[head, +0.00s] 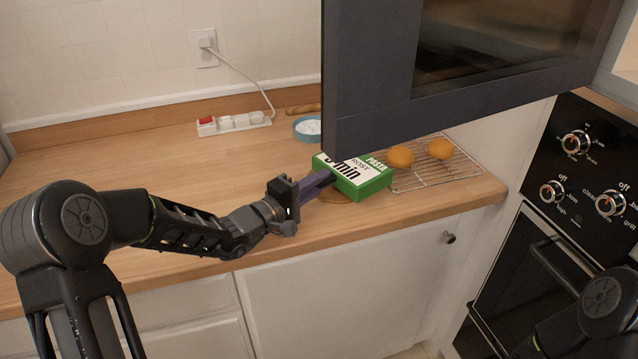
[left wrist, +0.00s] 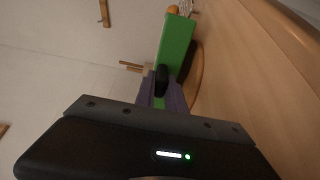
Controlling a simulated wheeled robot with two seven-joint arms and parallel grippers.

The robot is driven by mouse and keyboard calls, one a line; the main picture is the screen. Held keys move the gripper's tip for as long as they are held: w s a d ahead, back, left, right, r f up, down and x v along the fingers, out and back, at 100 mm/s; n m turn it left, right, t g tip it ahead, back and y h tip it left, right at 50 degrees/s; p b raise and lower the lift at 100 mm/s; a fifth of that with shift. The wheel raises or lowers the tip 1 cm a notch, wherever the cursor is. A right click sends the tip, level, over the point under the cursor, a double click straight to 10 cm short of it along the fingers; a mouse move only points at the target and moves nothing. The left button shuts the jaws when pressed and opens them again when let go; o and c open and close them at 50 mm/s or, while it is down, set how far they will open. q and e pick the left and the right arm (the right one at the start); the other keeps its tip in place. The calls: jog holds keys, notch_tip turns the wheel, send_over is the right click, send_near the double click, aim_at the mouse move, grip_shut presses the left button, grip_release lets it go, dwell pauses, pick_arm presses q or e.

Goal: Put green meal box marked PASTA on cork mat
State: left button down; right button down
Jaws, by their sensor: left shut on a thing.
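The green meal box (head: 377,184), with a white label reading PASTA, sits at the front of the wooden counter in the head view. My left gripper (head: 322,180) is shut on its left side. In the left wrist view the green box (left wrist: 176,45) extends away from the gripper fingers (left wrist: 162,92). The round cork mat (head: 332,194) shows partly below the gripper and box; its curved edge also shows in the left wrist view (left wrist: 195,80). The box covers part of the mat, and I cannot tell whether they touch. My right gripper is out of view.
A wire rack (head: 440,174) with two orange fruits (head: 400,156) lies right of the box. The counter's left is clear.

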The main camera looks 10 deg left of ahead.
pick_arm(q)
jog(key=shift+s+f, duration=0.1)
jog(key=shift+f, duration=0.25)
jog(key=c, duration=1.4)
grip_release()
jog(key=shift+s+f, duration=0.1)
jog(key=shift+f, duration=0.25)
jog(key=shift+r+p, duration=0.85)
jog(key=shift+p, duration=0.2)
jog(key=shift+s+a+f+b, duration=0.35)
jog(key=shift+s+a+b, duration=0.2)
jog(key=shift+s+b, duration=0.05)
jog(key=v, duration=0.3)
jog(key=b+v, duration=0.1)
jog(key=v, duration=0.6)
jog(key=shift+r, duration=0.4)
